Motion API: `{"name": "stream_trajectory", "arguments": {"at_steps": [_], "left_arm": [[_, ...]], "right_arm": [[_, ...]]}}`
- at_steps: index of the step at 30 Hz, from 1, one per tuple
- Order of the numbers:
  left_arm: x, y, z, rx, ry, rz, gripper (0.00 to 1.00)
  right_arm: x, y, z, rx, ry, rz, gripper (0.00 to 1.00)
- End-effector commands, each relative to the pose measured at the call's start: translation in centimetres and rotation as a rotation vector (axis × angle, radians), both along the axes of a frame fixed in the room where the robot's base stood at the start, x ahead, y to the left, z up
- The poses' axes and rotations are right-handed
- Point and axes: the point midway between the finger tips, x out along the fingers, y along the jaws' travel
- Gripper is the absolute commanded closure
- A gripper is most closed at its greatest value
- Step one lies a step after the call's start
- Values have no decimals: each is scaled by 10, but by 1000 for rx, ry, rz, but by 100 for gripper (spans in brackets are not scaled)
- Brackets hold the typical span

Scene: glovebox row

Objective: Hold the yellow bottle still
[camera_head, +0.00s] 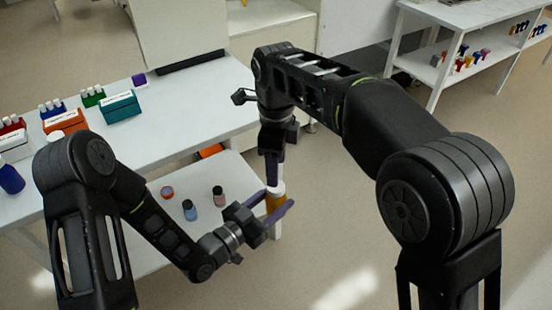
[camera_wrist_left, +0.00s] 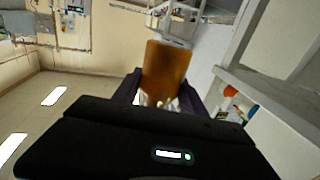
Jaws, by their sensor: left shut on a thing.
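The yellow bottle (camera_head: 276,203), amber-yellow with a white top, is held clear of the table in the head view, beyond the lower shelf's right end. My left gripper (camera_head: 271,205) is shut on it, with one purple finger on each side. In the left wrist view the bottle (camera_wrist_left: 166,72) stands between the two dark fingers of the left gripper (camera_wrist_left: 160,92). My right gripper (camera_head: 272,176) points down just above the bottle, its fingers at the white top. They are seen edge-on, so their opening and any contact are unclear.
A white table (camera_head: 185,108) carries colored boxes and small bottles, including a teal box (camera_head: 120,108). Its lower shelf (camera_head: 225,172) holds a blue bottle (camera_head: 189,210), a dark pink-labeled bottle (camera_head: 219,196) and a red-rimmed round item (camera_head: 167,192). Open floor lies to the right.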

Motion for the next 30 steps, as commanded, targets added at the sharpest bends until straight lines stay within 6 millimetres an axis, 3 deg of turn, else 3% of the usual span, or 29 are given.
{"name": "stream_trajectory", "arguments": {"at_steps": [13,24,30], "left_arm": [[0,0,0,-1,-1,0,100],[0,0,0,-1,-1,0,100],[0,0,0,-1,-1,0,100]], "right_arm": [[0,0,-60,-1,1,1,44],[0,0,-65,1,-1,1,45],[0,0,-65,1,-1,1,61]]}}
